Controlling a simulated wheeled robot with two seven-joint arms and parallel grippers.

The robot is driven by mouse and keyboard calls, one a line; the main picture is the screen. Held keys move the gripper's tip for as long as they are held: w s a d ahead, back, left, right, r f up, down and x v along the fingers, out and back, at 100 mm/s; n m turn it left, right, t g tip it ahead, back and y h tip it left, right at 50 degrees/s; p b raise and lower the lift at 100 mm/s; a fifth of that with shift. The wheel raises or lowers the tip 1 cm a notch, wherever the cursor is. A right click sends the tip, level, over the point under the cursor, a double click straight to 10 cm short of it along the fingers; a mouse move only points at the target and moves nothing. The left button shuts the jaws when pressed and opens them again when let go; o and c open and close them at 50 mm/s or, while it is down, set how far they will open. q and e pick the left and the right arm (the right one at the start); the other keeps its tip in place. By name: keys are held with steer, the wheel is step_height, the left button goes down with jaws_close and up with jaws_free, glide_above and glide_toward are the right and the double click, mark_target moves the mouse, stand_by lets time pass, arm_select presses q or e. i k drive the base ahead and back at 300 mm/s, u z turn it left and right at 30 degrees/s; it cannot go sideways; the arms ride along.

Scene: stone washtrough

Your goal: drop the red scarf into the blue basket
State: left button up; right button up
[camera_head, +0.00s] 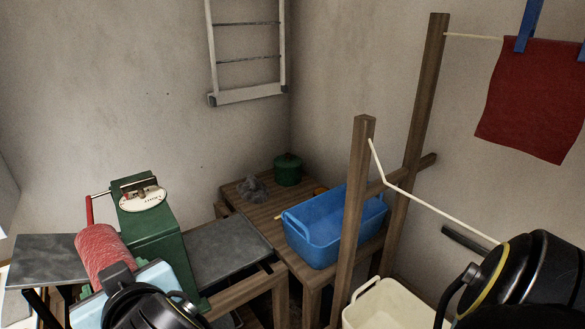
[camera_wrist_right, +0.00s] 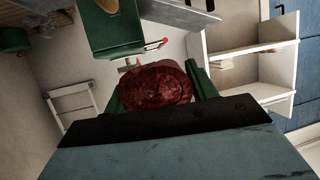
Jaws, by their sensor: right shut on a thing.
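The red scarf (camera_head: 103,248), bundled into a thick roll, is held in my right gripper (camera_head: 116,268) at the lower left of the head view. In the right wrist view the scarf (camera_wrist_right: 155,88) sits in front of the gripper, which is shut on it. The blue basket (camera_head: 318,243) stands open on a low wooden table, right of centre and well to the right of the scarf. A wooden post partly hides its right side. My left gripper is not in view.
A green dial scale (camera_head: 150,235) stands close beside the scarf. A wooden post frame (camera_head: 352,220) with a line rises before the basket. A red cloth (camera_head: 532,100) hangs pegged at upper right. A cream tub (camera_head: 385,305) stands below. A green pot (camera_head: 287,169) stands behind the basket.

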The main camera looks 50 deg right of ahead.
mark_target(339, 235)
steer(key=z, duration=1.7)
